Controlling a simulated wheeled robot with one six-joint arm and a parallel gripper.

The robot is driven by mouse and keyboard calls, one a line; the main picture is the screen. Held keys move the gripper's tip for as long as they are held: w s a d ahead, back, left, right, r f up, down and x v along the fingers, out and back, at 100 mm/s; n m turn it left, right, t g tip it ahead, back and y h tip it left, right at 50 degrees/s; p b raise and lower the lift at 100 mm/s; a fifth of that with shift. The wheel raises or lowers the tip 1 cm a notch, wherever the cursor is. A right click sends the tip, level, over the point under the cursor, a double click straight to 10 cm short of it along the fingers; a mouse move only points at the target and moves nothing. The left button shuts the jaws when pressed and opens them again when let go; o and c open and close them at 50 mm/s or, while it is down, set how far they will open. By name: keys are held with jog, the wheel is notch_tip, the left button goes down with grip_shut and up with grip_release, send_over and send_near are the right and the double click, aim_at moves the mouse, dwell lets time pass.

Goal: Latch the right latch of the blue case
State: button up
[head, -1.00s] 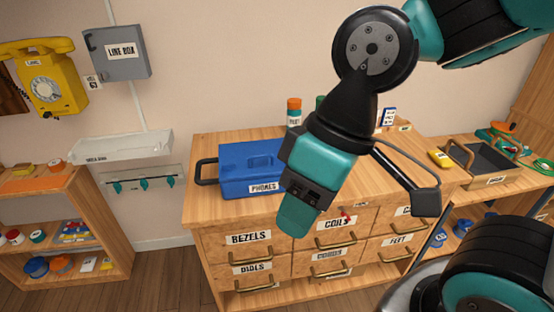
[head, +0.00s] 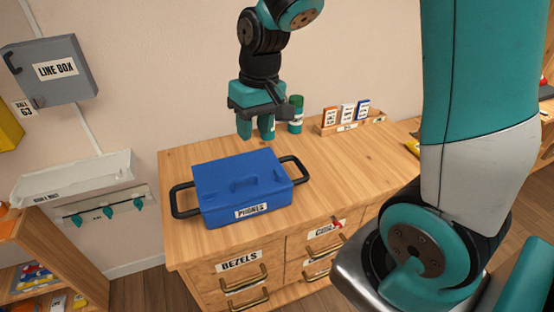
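The blue case (head: 222,180), labelled PHONES, sits on top of the wooden cabinet. Its lid looks down, with a blue handle on top. A black loop (head: 302,168) stands out from its right end and another black loop (head: 176,201) from its left end. I cannot make out a separate right latch or tell its state. My gripper (head: 256,134) points down above and behind the case's right part. Its two teal fingers are apart with nothing seen between them, and it appears clear of the case.
A green-capped bottle (head: 296,116) stands just right of my gripper. A wooden rack (head: 350,128) with small boxes stands at the back right. The cabinet top (head: 350,165) right of the case is clear. A grey line box (head: 50,72) hangs on the wall at left.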

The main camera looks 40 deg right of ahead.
aim_at(278, 172)
jog(key=w+d+f+m+h+p, duration=0.1)
jog(key=w+d+f+m, duration=0.3)
jog(key=d, duration=0.6)
jog(key=shift+n+g, duration=0.3)
jog(key=shift+n, duration=0.1)
jog(key=f+p, duration=0.1)
jog(key=f, duration=0.4)
jog(key=f+p, duration=0.1)
jog(key=f, duration=0.5)
jog(key=f+p, duration=0.1)
jog(key=f, duration=0.5)
jog(key=shift+w+a, duration=0.2)
jog(key=shift+w, duration=0.05)
grip_shut()
